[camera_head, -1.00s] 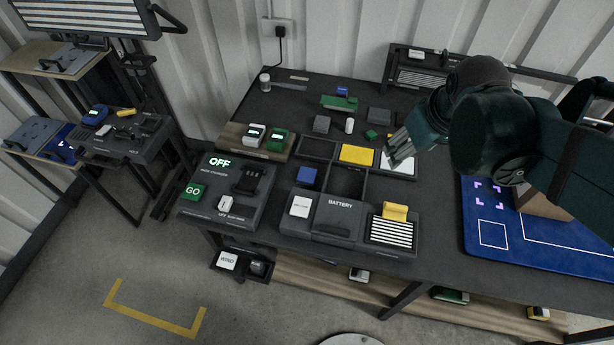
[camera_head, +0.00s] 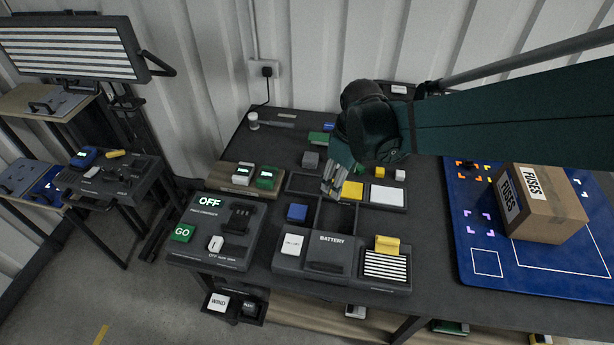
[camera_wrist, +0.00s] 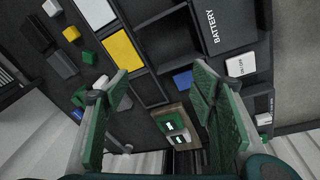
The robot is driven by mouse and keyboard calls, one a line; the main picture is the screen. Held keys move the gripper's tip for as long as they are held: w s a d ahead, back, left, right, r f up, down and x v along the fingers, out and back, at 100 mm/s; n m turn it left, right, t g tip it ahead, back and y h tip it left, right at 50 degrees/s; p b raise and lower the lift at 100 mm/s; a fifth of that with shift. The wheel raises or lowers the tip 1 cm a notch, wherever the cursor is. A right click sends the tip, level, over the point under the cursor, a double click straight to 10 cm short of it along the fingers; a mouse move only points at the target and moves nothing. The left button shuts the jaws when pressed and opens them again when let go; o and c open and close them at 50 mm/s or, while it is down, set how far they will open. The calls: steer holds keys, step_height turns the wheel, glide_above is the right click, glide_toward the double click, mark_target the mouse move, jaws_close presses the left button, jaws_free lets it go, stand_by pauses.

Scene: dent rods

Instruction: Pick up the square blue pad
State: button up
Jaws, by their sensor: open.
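The square blue pad (camera_head: 297,212) lies in the front left compartment of the divided tray (camera_head: 338,216), left of an empty compartment. In the wrist view the pad (camera_wrist: 183,80) is a small blue patch beside the right finger, partly hidden by it. My gripper (camera_head: 334,184) is above the tray's back row, behind and to the right of the pad, apart from it. In the wrist view my gripper (camera_wrist: 152,92) is open, with nothing between its fingers.
A yellow pad (camera_head: 352,191) and a white pad (camera_head: 388,195) sit in the tray's back row. A battery box (camera_head: 327,256) stands in front. The charger panel (camera_head: 224,232) is at left. A FUSES box (camera_head: 541,203) stands on the blue mat at right.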

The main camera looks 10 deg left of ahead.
mark_target(298, 211)
steer(key=a+f+n, duration=0.1)
steer(key=a+f, duration=0.3)
steer(key=a+f+n+g, duration=0.1)
steer(key=a+f+n, duration=0.1)
steer(key=a+f, duration=0.2)
steer(key=a+f+n+g, duration=0.1)
steer(key=a+f+n, duration=0.1)
steer(key=a+f, duration=0.2)
steer(key=shift+w+a+f+h, duration=0.2)
steer(key=shift+a, duration=0.2)
steer(key=shift+w+a+f+h, duration=0.15)
steer(key=shift+a+f+h, duration=0.05)
steer(key=shift+a, duration=0.15)
steer(key=shift+f, duration=0.15)
steer(key=shift+f, duration=1.15)
steer(key=shift+f, duration=0.15)
steer(key=shift+f, duration=2.5)
steer(key=c, duration=1)
